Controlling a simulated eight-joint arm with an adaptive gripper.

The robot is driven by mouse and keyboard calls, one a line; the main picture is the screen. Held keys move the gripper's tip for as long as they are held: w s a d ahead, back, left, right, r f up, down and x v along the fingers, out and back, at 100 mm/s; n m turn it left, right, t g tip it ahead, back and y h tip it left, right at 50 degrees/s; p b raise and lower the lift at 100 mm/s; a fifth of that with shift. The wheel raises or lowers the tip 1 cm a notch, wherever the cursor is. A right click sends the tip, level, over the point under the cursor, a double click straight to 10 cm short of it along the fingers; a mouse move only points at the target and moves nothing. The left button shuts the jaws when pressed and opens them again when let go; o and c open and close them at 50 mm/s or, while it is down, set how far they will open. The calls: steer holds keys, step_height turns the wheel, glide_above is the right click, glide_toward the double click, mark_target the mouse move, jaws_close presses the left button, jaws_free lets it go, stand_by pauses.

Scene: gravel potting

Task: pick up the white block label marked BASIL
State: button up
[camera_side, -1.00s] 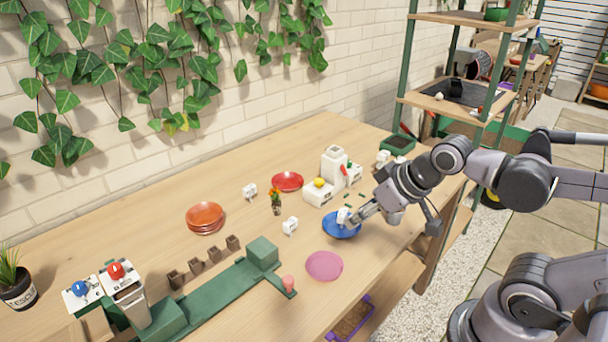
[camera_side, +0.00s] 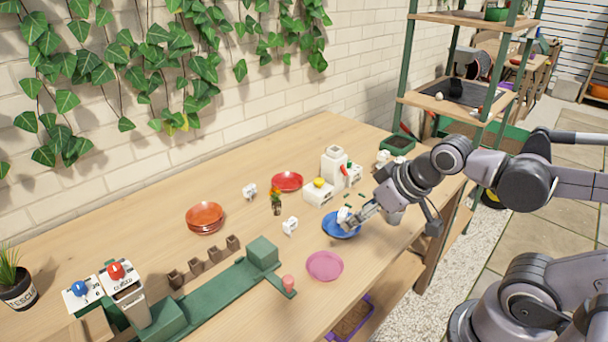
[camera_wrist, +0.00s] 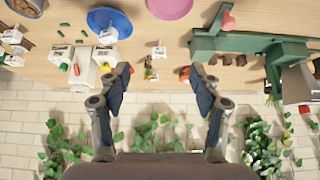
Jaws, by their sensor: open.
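Several white block labels stand on the bench; their lettering is too small to read, so I cannot tell which is BASIL. One white block (camera_side: 343,214) sits at the blue saucer (camera_side: 330,228), and it also shows in the wrist view (camera_wrist: 108,35). Another white block (camera_side: 290,225) stands between the flowering plant and the pink saucer, and in the wrist view (camera_wrist: 158,50). A third white block (camera_side: 250,191) stands behind the plant. My gripper (camera_side: 356,216) is over or beside the blue saucer. In the wrist view my gripper (camera_wrist: 160,78) is open, with nothing between its fingers.
A pink saucer (camera_side: 325,266), orange saucers (camera_side: 205,215) and a red saucer (camera_side: 287,181) lie around. A small flowering plant (camera_side: 276,200) stands mid-bench. A white scale (camera_side: 319,194) is behind the blue saucer. A green fixture (camera_side: 215,290) fills the front left.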

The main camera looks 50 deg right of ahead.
steer(key=w+r, duration=0.5)
steer(key=w, duration=0.5)
steer(key=n+g, duration=0.1)
steer(key=g, duration=0.2)
glide_above(249, 187)
steer(key=s, duration=0.2)
step_height(249, 187, down, 14)
steer(key=shift+s+x, duration=0.2)
steer(key=shift+x, duration=3.2)
steer(key=shift+f, duration=0.1)
steer(key=c, duration=1)
